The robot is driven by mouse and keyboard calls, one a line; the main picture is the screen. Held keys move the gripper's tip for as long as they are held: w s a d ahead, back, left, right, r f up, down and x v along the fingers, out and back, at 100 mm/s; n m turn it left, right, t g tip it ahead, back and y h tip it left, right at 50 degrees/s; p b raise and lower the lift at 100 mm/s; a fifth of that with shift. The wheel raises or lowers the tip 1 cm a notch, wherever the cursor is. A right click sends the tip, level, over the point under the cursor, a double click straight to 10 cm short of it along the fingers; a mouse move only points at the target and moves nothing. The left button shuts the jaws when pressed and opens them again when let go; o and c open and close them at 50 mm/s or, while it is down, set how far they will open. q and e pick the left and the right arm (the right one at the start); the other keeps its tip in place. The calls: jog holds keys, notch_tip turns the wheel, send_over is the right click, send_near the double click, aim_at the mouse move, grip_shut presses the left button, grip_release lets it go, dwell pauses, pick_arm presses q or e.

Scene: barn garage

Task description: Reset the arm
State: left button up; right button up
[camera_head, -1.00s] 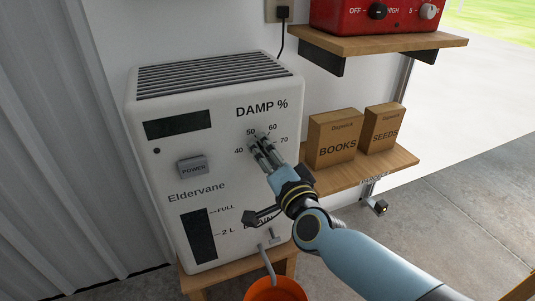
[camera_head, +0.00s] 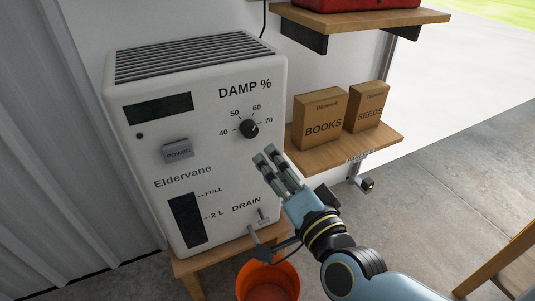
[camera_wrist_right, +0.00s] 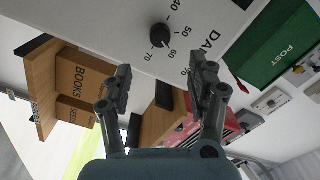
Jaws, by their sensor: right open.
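My right gripper (camera_head: 266,158) is open and empty in the head view. It is below and to the right of the black damp dial (camera_head: 249,128) on the white Eldervane dehumidifier (camera_head: 200,160), apart from the dial. In the right wrist view, my right gripper (camera_wrist_right: 158,82) shows its two fingers spread, with nothing between them, and the dial (camera_wrist_right: 160,34) beyond their tips. My right arm reaches in from the lower right of the head view. My left gripper is not in view.
An orange bucket (camera_head: 268,280) stands below the drain tap (camera_head: 264,216). Boxes marked BOOKS (camera_head: 320,120) and SEEDS (camera_head: 367,107) stand on a wooden shelf (camera_head: 345,151). A green POST box (camera_wrist_right: 283,45) shows in the right wrist view. The concrete floor at right is mostly clear.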

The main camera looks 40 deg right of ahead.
jog(key=shift+s+a, duration=0.1)
jog(key=shift+s, duration=0.1)
dwell(0.4)
jog(key=s+f+n+g+y, duration=0.2)
jog(key=s+f+n+g, duration=0.25)
jog(key=f, duration=0.95)
jog(key=s+f+n+g+y, duration=0.2)
jog(key=s+f+n+g, duration=0.3)
jog(key=f, duration=1)
jog(key=s+d+f+n+g, duration=0.1)
jog(key=s+f, duration=0.5)
jog(key=s, duration=0.8)
jog(key=s+d+f+n+g, duration=0.2)
jog(key=s+f+n+g, duration=0.2)
jog(key=s, duration=1)
notch_tip(320, 180, down, 3)
jog(key=shift+d+r+n+g+h, duration=0.15)
jog(key=shift+n+g+h, duration=0.2)
jog(key=shift+g, duration=0.9)
